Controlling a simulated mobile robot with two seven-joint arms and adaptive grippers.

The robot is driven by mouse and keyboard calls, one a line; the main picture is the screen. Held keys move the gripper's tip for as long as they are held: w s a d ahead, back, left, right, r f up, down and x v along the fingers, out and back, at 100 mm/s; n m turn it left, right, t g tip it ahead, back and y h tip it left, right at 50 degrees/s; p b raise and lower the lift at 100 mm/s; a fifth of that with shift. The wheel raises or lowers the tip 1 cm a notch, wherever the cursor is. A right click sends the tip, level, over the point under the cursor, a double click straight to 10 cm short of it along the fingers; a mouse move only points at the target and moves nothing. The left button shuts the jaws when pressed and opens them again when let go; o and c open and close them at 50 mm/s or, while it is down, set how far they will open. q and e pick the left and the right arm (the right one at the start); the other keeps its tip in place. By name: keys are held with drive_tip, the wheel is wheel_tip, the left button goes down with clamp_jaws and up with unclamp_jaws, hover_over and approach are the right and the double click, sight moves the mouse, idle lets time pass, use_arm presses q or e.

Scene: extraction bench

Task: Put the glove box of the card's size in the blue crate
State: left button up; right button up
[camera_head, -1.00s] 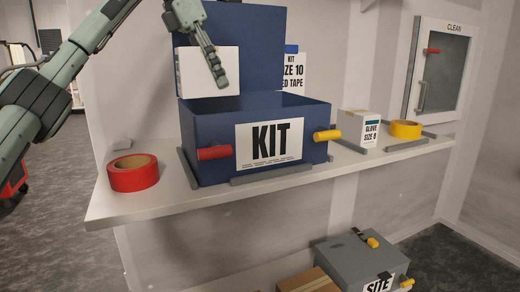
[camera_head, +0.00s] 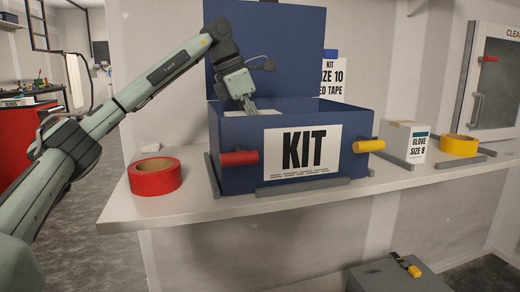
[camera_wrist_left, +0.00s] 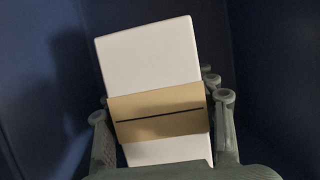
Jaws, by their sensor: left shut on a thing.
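The blue crate (camera_head: 235,155) with a KIT label stands on the shelf, its lid upright behind. The card (camera_head: 334,80), partly hidden by the crate, reads KIT, SIZE 10 and "ED TAPE", its first letter covered. My left gripper (camera_head: 249,107) reaches down into the crate. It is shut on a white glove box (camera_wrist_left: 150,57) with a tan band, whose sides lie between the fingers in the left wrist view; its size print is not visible. Only a sliver of this box shows above the crate's front wall. Another glove box (camera_head: 405,141), marked GLOVE SIZE 8, stands right of the crate.
A red tape roll (camera_head: 155,177) lies left of the crate and a yellow tape roll (camera_head: 459,146) at the right. Red and yellow handles stick out of the crate's front. A CLEAN cabinet (camera_head: 496,80) is at the far right. A grey case (camera_head: 400,277) sits below the shelf.

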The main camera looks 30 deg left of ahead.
use_arm(q)
wheel_tip(320, 180, down, 3)
drive_tip(key=shift+r, duration=0.2)
drive_tip(key=shift+f, duration=0.15)
drive_tip(key=o, duration=1.4)
use_arm(e)
drive_tip(key=shift+r, duration=0.3)
